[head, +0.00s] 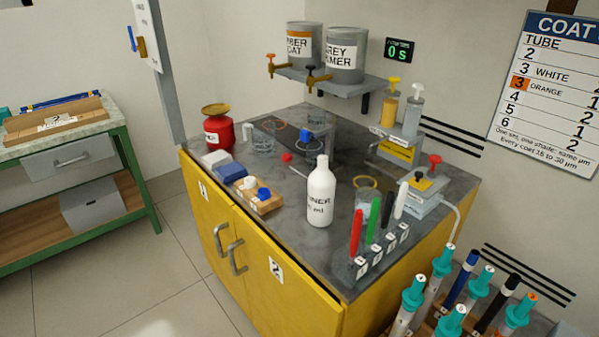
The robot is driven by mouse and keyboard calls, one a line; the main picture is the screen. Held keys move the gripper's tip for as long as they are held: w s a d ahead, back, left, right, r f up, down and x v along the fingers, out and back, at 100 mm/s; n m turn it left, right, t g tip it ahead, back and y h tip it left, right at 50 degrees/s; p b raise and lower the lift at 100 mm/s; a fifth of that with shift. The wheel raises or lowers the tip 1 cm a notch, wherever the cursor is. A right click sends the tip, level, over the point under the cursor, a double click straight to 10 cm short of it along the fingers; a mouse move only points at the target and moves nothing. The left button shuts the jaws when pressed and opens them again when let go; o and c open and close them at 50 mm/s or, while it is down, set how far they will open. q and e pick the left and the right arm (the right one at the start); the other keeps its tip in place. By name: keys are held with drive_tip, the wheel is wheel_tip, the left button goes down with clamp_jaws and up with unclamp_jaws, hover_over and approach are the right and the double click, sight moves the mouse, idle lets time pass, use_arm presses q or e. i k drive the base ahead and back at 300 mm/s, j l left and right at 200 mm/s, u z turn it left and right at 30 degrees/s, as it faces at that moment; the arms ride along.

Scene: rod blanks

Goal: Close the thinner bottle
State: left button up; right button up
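The thinner bottle (320,197) is white, with a label partly reading "INER", and stands upright near the middle of the grey bench top. Its narrow white neck points up; I cannot tell at this size whether a cap sits on it. A small wooden block (267,205) left of the bottle carries a small white round piece (249,183) and a blue piece (263,194); I cannot tell whether either is a cap. Neither of my grippers shows in the head view.
Colored markers (373,219) stand along the front right edge of the bench top (335,262). A red can (218,130) stands at the back left. Two paint cans (345,60) sit on a shelf above. Teal-topped tubes (410,295) stand at the lower right.

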sight(321, 182)
drive_tip(key=j+z, duration=0.1)
drive_tip(key=z, duration=0.3)
drive_tip(key=j+z, duration=0.15)
drive_tip(key=z, duration=0.25)
drive_tip(key=i+j+z, duration=0.1)
drive_tip(key=z, duration=0.3)
drive_tip(key=j+z, duration=0.35)
drive_tip(key=k+j+z, duration=0.15)
drive_tip(key=j+z, duration=0.15)
drive_tip(key=j, duration=0.15)
drive_tip(key=k+j, duration=0.15)
drive_tip(key=j, duration=0.25)
drive_tip(key=k+j+z, duration=0.15)
drive_tip(key=j, duration=0.3)
drive_tip(key=k+j, duration=0.1)
drive_tip(key=j, duration=0.3)
drive_tip(key=k+j+z, duration=0.1)
drive_tip(key=j, duration=0.3)
